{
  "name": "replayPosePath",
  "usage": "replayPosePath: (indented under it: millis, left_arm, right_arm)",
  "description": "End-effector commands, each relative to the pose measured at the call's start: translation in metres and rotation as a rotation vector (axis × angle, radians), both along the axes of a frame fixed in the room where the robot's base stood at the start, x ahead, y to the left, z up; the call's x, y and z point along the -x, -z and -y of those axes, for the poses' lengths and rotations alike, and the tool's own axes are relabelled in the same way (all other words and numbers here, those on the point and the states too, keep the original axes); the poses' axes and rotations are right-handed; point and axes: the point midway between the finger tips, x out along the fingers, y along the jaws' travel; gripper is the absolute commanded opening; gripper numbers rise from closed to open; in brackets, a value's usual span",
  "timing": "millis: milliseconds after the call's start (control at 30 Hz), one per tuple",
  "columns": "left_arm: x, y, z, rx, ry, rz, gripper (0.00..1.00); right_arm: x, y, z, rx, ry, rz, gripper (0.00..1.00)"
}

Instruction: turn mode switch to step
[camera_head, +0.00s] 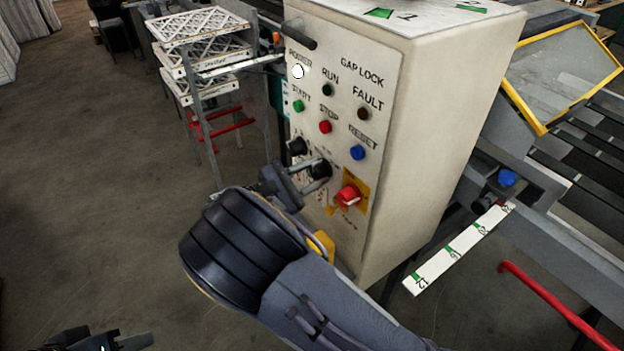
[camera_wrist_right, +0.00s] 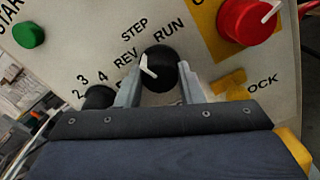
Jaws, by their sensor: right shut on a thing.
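The mode switch is a black round knob (camera_wrist_right: 162,70) with a white pointer, on the cream control panel (camera_head: 335,85). STEP, REV and RUN are printed around it. Its pointer leans up and left, on the REV and STEP side; I cannot tell exactly which mark it meets. In the head view the knob (camera_head: 321,169) is partly covered. My right gripper (camera_head: 312,181) is shut on the knob, one finger on each side, as the right wrist view (camera_wrist_right: 158,85) shows. My left gripper (camera_head: 100,342) is partly in view at the bottom left, cut off by the frame edge.
A second black knob (camera_head: 297,146) with numbers sits up and left of the switch. A red emergency knob (camera_head: 348,194) on a yellow plate sits close by at right. Green, red and blue buttons are above. A black handle (camera_head: 300,36) sticks out at the top.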

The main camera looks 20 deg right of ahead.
Motion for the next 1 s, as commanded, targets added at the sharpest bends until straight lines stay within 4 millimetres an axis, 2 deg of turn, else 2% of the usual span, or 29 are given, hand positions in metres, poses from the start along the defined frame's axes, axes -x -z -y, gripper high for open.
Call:
replayPosePath:
  millis: [100,433,1000]
  left_arm:
    - [0.0,0.01,0.0,0.0,0.0,0.0,0.36]
    - [0.0,0.022,0.0,0.0,0.0,0.0,0.36]
    - [0.0,0.024,0.0,0.0,0.0,0.0,0.36]
  right_arm:
    - [0.0,0.003,0.0,-0.031,0.0,0.081,0.11]
    - [0.0,0.001,0.0,-0.087,-0.001,0.236,0.11]
    - [0.0,0.0,0.0,-0.102,0.0,0.277,0.11]
